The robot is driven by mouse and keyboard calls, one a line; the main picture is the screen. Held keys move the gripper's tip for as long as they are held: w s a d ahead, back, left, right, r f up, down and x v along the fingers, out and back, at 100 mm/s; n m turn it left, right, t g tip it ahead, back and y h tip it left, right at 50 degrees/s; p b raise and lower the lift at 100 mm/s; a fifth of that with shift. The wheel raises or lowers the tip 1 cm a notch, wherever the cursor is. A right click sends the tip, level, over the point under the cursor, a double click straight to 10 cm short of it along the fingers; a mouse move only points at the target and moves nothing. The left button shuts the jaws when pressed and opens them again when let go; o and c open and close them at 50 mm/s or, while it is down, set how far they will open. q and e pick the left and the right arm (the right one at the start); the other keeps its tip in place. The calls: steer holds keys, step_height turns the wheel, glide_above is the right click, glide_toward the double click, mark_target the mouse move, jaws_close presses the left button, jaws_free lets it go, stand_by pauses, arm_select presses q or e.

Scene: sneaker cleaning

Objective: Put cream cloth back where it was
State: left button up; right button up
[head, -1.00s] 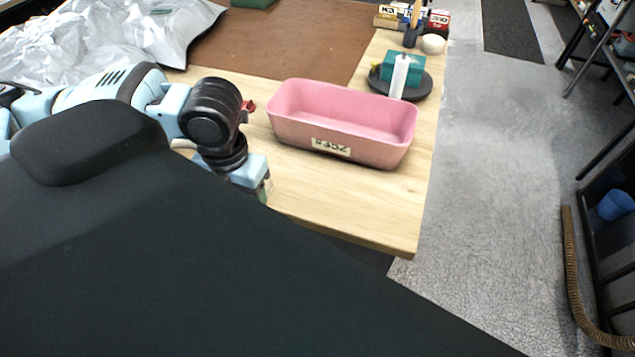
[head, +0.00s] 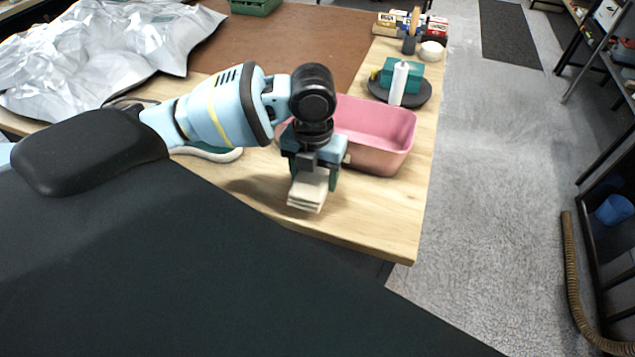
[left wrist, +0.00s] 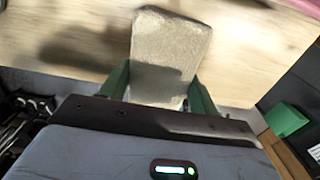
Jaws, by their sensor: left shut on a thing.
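The cream cloth (head: 308,190) is a folded, layered pad hanging below my left gripper (head: 315,176) in the head view. My left gripper is shut on it and holds it above the bare wooden table, in front of the pink bin. In the left wrist view the cloth (left wrist: 168,60) sticks out between the green fingers of the gripper (left wrist: 160,92). My right gripper is not in view.
The pink bin (head: 385,155) stands just behind my left gripper, partly hidden by it. A black round dish (head: 418,92) with a teal block and a white bottle (head: 398,84) is behind it. A white looped thing (head: 215,153) lies left. Crumpled silver sheet (head: 110,45) covers the back left. The front right table corner is clear.

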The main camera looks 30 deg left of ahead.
mark_target(317, 185)
arm_select(q)
steer(key=shift+w+d, duration=0.1)
steer(key=shift+w, duration=0.1)
steer(key=shift+w+d+f, duration=0.1)
steer(key=shift+w+f, duration=0.05)
steer(key=shift+f, duration=1.65)
steer(key=shift+f, duration=0.1)
steer(key=o, duration=0.9)
step_height(317, 185, up, 12)
steer(key=shift+r+p, duration=0.15)
steer(key=shift+p, duration=0.2)
